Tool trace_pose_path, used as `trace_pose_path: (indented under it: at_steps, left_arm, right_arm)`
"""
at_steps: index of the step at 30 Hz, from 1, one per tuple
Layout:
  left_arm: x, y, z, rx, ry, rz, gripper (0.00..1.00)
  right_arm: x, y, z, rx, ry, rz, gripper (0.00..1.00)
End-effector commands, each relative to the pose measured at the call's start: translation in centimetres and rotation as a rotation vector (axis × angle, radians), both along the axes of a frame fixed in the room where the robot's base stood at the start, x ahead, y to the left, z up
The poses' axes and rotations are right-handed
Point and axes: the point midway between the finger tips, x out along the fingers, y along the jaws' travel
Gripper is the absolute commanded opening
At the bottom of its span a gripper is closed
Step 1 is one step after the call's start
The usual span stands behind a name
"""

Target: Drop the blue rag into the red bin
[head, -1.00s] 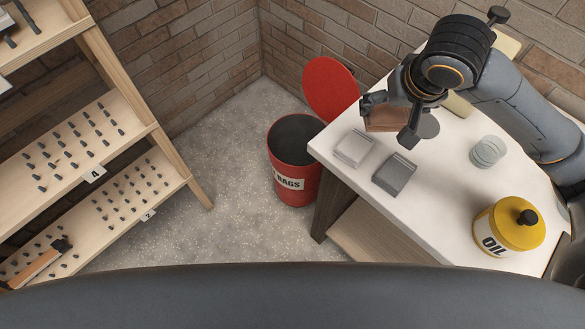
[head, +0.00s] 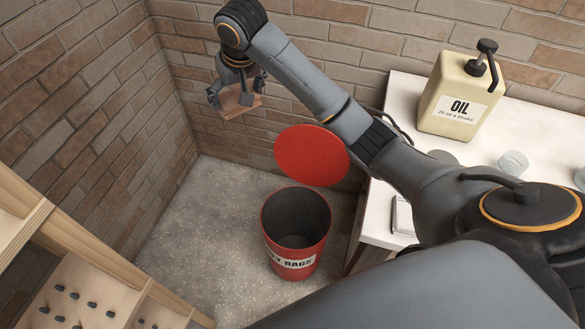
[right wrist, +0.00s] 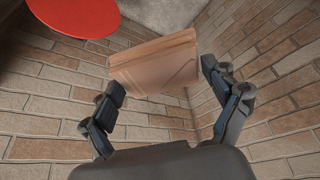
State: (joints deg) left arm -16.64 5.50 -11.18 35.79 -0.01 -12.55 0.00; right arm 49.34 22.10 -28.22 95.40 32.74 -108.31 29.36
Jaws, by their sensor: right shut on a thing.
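No blue rag shows in these views. My right gripper (head: 238,92) is shut on a brown, folded-looking flat thing (head: 240,104). It holds this up in the air near the brick wall, left of and beyond the red bin. The brown thing also shows between the fingers in the right wrist view (right wrist: 155,66). The red bin (head: 296,262) stands on the floor, its label partly reading "RAGS". Its round red lid (head: 311,155) is up, and the dark inside looks empty as far as it shows. My left gripper is not in view.
A white table (head: 375,222) stands right of the bin, with a cream oil can (head: 455,100) and a clear round dish (head: 512,163) on it. My right arm hides much of the table. A wooden rack (head: 75,290) with pegs is at lower left. Brick walls meet behind the bin.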

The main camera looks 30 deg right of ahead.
Motion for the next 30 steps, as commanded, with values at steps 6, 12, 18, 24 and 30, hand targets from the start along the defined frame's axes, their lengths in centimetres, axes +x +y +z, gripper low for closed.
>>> trace_pose_path:
  at_steps: [6, 12, 18, 24, 30]
  left_arm:
    - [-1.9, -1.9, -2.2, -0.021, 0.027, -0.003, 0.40]
    - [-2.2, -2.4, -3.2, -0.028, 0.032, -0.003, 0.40]
    - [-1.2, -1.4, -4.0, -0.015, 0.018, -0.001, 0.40]
    - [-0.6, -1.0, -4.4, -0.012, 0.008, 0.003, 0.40]
    - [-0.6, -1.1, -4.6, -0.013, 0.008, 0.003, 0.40]
  right_arm:
    - [3.4, -6.2, -10.5, 0.008, 0.017, -0.086, 0.62]
    - [1.6, -10.4, -21.3, 0.005, 0.017, -0.129, 0.62]
    - [-2.7, -12.4, -31.3, 0.004, 0.013, -0.131, 0.62]
    - [-6.9, -12.7, -38.0, 0.001, 0.008, -0.110, 0.62]
    - [-9.1, -12.6, -40.9, -0.002, 0.002, -0.093, 0.62]
